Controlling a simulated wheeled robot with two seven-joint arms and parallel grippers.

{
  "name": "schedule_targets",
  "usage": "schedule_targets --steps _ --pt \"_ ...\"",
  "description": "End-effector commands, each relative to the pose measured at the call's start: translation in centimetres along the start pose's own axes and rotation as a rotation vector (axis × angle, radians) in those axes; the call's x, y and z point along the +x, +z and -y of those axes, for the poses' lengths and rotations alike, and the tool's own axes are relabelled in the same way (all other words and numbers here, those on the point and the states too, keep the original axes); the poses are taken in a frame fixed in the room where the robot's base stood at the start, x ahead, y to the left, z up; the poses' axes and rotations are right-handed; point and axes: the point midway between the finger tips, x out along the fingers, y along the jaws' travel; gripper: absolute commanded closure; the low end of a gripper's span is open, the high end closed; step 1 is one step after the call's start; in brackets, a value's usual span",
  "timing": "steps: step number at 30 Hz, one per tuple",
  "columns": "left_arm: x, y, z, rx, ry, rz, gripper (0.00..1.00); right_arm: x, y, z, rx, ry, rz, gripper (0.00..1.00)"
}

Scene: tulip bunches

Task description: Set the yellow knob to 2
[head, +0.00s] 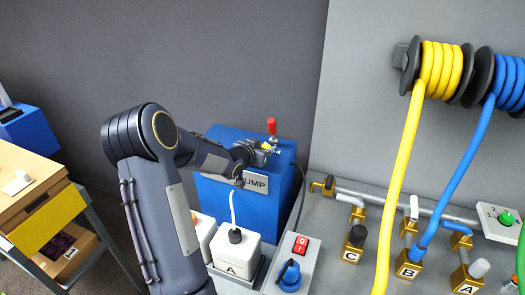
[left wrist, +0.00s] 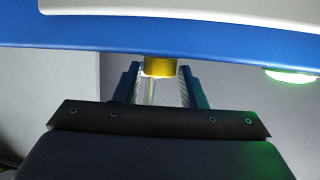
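The yellow knob (left wrist: 159,67) shows in the left wrist view against the blue face of the pump box, between my fingertips. In the head view a small bit of yellow (head: 265,147) shows at my left gripper (head: 268,151), at the upper right of the blue pump box (head: 230,212). The left gripper (left wrist: 160,80) has a finger on each side of the knob, very close to it; whether they touch it is unclear. The knob's pointer and any numbers around it are hidden. My right gripper is in neither view.
A red-topped part (head: 271,126) stands on the pump box just above the gripper. Pipes with valves (head: 409,263) and hose reels (head: 447,71) are at right.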

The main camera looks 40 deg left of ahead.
Motion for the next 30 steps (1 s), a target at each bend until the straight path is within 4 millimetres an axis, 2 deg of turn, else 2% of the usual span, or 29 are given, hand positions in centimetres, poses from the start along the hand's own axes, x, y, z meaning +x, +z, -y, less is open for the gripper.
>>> schedule_targets --steps 1,3,4,14,24,30 --pt "0.0 0.0 0.0 0.0 0.0 0.0 0.56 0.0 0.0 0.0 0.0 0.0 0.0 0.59" --pt "0.0 0.0 0.0 0.0 0.0 0.0 0.47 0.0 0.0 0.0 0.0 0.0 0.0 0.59" --pt "0.0 0.0 0.0 0.0 0.0 0.0 0.46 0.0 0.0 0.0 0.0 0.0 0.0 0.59" --pt "-0.5 0.0 0.0 0.0 -0.001 0.001 0.46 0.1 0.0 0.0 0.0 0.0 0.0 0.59" --pt "-6.0 0.0 0.1 0.001 -0.003 0.0 0.46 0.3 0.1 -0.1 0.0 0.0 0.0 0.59" --pt "-7.7 0.1 0.0 0.0 0.0 0.002 0.46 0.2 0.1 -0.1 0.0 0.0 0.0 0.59"
